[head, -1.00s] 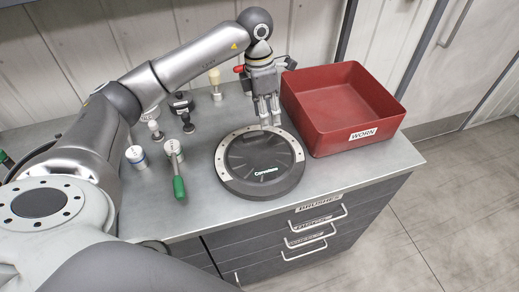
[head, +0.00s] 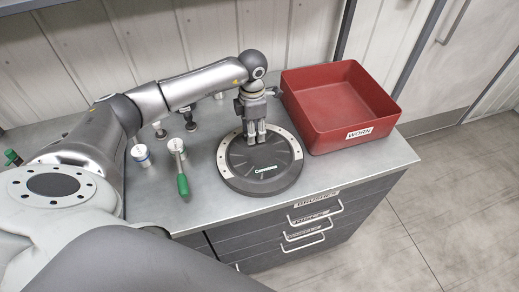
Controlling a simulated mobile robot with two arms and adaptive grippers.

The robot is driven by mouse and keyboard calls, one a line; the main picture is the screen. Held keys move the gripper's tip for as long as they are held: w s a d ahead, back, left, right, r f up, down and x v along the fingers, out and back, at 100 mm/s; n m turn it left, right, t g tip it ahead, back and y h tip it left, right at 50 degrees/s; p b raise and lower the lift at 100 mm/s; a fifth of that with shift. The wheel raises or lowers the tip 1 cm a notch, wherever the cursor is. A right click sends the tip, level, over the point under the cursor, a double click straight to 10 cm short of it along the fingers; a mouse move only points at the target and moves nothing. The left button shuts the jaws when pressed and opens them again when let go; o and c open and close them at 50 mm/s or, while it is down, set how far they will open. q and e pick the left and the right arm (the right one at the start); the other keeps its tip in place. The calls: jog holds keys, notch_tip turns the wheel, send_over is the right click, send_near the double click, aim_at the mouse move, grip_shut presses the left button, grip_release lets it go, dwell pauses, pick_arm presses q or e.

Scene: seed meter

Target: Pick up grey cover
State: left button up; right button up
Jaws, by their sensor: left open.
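The grey cover (head: 264,171) is a dark round disc with lettering on its face. It lies flat on the worktop, with a lighter metal ring (head: 289,138) around part of its edge. My left gripper (head: 256,142) points down at the far side of the cover, its fingers open and nothing seen between them. The fingertips hide a small part of the cover's far edge. I cannot tell whether they touch it. My right gripper is not in view.
A red bin (head: 342,137) labelled WORN stands right of the cover. Bare worktop (head: 225,208) lies in front, above the drawers.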

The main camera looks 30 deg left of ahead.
pick_arm(q)
jog(key=shift+f, duration=0.4)
jog(key=shift+c, duration=0.5)
grip_shut()
jog(key=shift+r, duration=0.1)
jog(key=shift+w, duration=0.1)
